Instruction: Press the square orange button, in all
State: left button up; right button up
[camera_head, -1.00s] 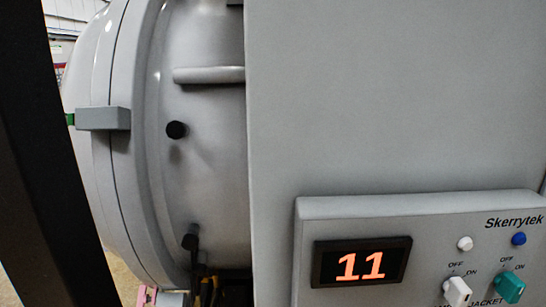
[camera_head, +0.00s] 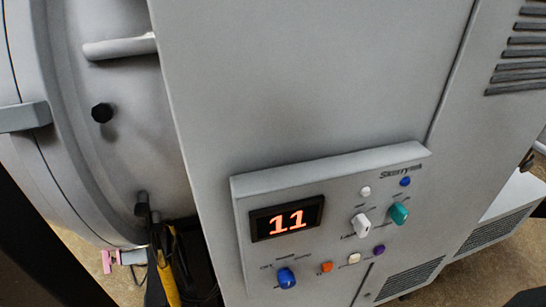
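The small square orange button (camera_head: 326,267) sits low on the grey control panel (camera_head: 240,190), right of a blue knob (camera_head: 287,278) and left of a round white button (camera_head: 354,258). Nothing touches or covers it. Neither of my grippers can be made out in the head view.
The panel also has a display (camera_head: 287,219) reading 11, a white knob (camera_head: 361,225), a teal knob (camera_head: 399,212) and a purple button (camera_head: 379,250). The rounded furnace vessel (camera_head: 110,170) stands at left, with yellow and black cables (camera_head: 168,275) below. The space before the panel looks clear.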

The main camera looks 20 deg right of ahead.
aim_at(329, 267)
jog(key=i+z, duration=0.1)
jog(key=z, duration=0.85)
jog(key=l+u, duration=0.5)
jog(key=l, duration=0.2)
